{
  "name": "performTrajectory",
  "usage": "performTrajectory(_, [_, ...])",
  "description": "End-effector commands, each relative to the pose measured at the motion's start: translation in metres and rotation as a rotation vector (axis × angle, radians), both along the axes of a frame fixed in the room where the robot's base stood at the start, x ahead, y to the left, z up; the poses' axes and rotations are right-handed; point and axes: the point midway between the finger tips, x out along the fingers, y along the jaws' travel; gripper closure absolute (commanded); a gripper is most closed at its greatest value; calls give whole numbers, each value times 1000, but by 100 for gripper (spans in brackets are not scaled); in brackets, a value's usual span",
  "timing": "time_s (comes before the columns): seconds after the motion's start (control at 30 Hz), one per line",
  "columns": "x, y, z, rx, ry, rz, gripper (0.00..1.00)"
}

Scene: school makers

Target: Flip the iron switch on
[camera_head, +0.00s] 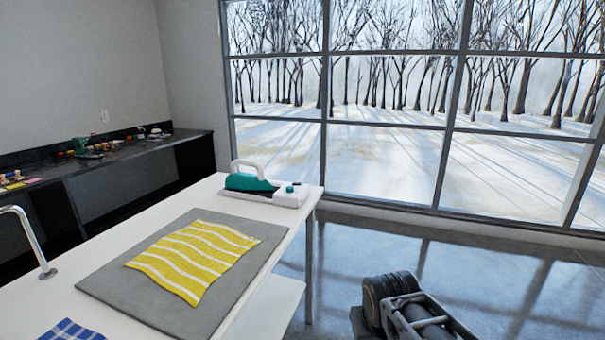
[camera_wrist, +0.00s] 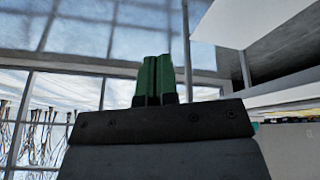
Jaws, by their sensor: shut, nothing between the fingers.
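A green and white iron (camera_head: 250,182) rests on its white base (camera_head: 292,198) at the far right corner of the white table. A small green knob (camera_head: 291,188) shows on top of the base's right end. It may be the switch, but its setting is too small to tell. In the wrist view my gripper (camera_wrist: 156,58) has its two green fingers together, shut and empty. The fingers touch nothing there. In the head view part of my arm shows low at the right, off the table and apart from the iron; the fingertips cannot be made out there.
A grey mat (camera_head: 120,288) with a yellow striped cloth (camera_head: 196,258) covers much of the table (camera_head: 60,285). A blue checked cloth (camera_head: 72,331) and a metal tap (camera_head: 38,245) are at the left. A dark counter (camera_head: 140,148) holds small items. The floor (camera_head: 480,270) right of the table is clear.

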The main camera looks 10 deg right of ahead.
Motion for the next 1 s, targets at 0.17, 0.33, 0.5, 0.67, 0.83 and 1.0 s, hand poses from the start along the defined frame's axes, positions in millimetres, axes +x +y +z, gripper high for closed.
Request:
performTrajectory(0.17, [18, -34, 90, -69, -88, -87, 100])
performTrajectory(0.33, [3, -4, 130, -13, -49, -12, 100])
performTrajectory(0.5, [-18, 28, 157, 54, 6, 72, 100])
performTrajectory(0.67, [-30, 43, 160, 87, 38, 112, 100])
performTrajectory(0.83, [-32, 45, 156, 92, 40, 116, 100])
performTrajectory(1.0, [-31, 44, 156, 91, 41, 115, 100])
